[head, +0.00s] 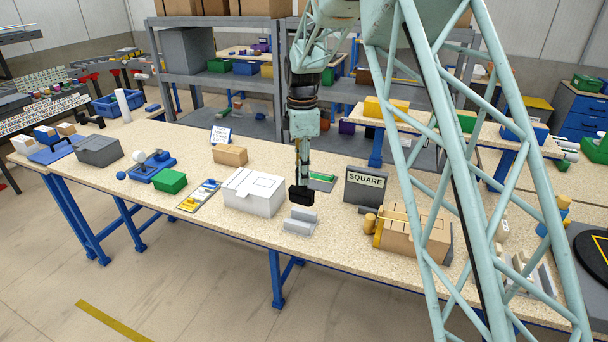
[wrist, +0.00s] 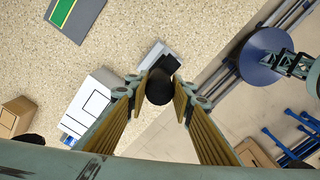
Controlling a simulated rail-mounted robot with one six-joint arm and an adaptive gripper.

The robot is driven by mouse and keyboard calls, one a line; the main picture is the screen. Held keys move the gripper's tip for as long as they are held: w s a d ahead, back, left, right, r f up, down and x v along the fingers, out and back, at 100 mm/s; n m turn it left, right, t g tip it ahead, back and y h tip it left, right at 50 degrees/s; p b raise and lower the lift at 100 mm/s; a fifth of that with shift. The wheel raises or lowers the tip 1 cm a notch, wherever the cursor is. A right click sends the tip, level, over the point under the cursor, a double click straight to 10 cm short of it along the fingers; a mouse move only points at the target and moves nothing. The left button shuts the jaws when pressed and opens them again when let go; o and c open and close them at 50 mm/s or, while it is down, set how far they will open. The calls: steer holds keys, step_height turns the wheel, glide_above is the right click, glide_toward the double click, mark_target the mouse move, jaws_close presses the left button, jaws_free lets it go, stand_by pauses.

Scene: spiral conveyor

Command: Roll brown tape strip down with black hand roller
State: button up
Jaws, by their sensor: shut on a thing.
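My gripper (head: 303,172) points down over the front middle of the bench. It is shut on the black hand roller (head: 301,196), which hangs just above and behind a grey stepped block (head: 300,221). In the wrist view the roller's dark round end (wrist: 158,88) sits between the yellow-lined fingers, with the grey block (wrist: 155,56) partly hidden behind it. A cardboard carton (head: 412,236) with a yellow-edged holder stands to the right, partly behind my arm's lattice. I cannot clearly make out the brown tape strip.
A white box (head: 253,193) stands left of the gripper. A dark grey "SQUARE" sign (head: 366,187) stands behind and right, between gripper and carton. A small cardboard box (head: 230,155) and a green bin (head: 170,181) lie further left. The bench's front edge is close.

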steer(key=s+d+r+m+b, duration=0.4)
steer(key=d+r+m, duration=0.4)
steer(key=d+m, duration=0.2)
steer(key=s+d+r+m+b, duration=0.4)
steer(key=d+r+m, duration=0.4)
steer(key=d, duration=0.6)
steer(key=shift+s+r+m, duration=0.25)
steer(key=shift+s+m, duration=0.25)
steer(key=shift+m, duration=0.7)
steer(key=shift+d, duration=0.1)
